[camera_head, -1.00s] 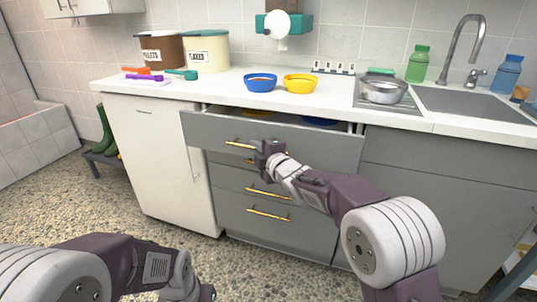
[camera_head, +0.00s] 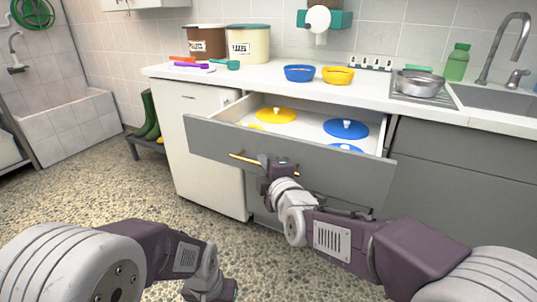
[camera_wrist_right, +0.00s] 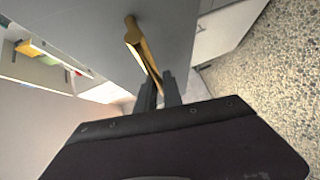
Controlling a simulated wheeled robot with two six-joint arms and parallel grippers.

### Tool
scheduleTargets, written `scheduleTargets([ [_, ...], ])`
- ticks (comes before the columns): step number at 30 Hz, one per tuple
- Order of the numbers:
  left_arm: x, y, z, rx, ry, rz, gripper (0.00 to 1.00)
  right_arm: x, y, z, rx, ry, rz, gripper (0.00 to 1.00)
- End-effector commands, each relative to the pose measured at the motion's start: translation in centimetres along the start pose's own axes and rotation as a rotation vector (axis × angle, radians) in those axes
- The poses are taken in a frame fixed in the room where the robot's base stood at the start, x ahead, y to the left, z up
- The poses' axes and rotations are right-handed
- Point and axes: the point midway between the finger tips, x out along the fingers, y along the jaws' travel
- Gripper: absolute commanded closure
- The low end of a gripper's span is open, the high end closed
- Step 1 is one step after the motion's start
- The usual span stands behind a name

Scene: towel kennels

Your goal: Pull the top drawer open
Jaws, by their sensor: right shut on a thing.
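The top drawer (camera_head: 335,168) has a grey front and stands well out from the cabinet. Yellow lids (camera_head: 276,115) and blue lids (camera_head: 345,129) lie inside it. Its brass bar handle (camera_head: 244,158) runs across the front. My right gripper (camera_head: 268,163) is shut on this handle, and the handle (camera_wrist_right: 143,50) also shows between the fingers (camera_wrist_right: 160,88) in the right wrist view. My left gripper (camera_head: 222,291) is low at the bottom of the head view, away from the drawer; its fingertips are not clear.
The white counter (camera_head: 270,78) above carries a blue bowl (camera_head: 299,73), a yellow bowl (camera_head: 338,75) and a metal pan (camera_head: 418,84). A white appliance (camera_head: 200,140) stands left of the drawer. Green boots (camera_head: 148,115) stand on a low rack. The speckled floor in front is clear.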

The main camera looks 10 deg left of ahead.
Motion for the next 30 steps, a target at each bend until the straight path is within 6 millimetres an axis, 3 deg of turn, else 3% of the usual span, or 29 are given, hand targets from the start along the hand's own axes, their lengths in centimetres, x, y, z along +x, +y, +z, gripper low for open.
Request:
scheduleTargets([
  [15,-0.43,0.01,-0.03,0.0,0.0,0.0,1.0,-0.31,-0.19,-0.33,0.0,0.0,-0.001,1.0],
  [18,-0.43,0.01,-0.04,0.0,0.0,0.0,1.0,-0.31,-0.18,-0.33,0.0,0.0,0.0,0.67],
  [30,-0.88,0.02,-0.08,0.0,0.0,0.0,1.0,-1.0,0.1,-0.39,0.0,0.001,0.001,0.67],
])
